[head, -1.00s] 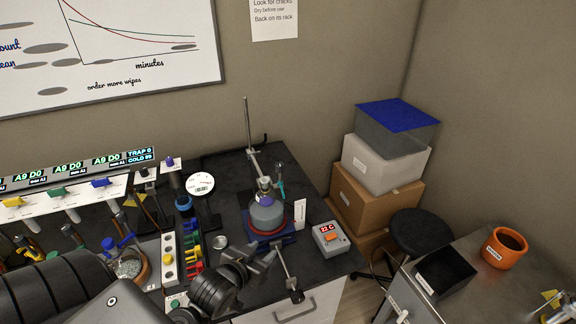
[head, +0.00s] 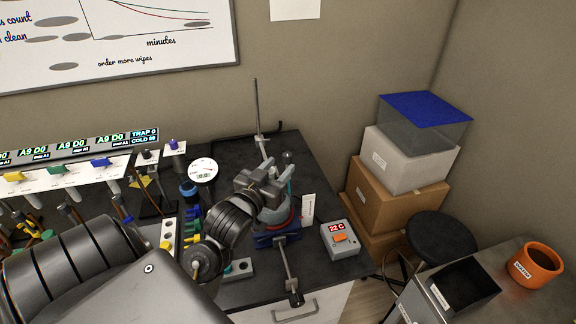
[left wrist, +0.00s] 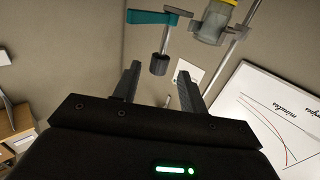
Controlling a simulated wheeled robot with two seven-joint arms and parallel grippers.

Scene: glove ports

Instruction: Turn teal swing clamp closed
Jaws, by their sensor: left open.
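In the head view a bit of the clamp (head: 289,181) shows just right of my gripper. My left gripper (left wrist: 158,88) is open, with one finger on each side of the line to the knob. The knob appears beyond the fingertips or between them; I see no contact. My right gripper is not in view.
A metal stand rod (head: 256,108) rises behind the gripper. A hotplate controller (head: 340,240) sits right of the blue base (head: 275,239). Boxes (head: 398,200) and a stool (head: 440,236) are right of the bench.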

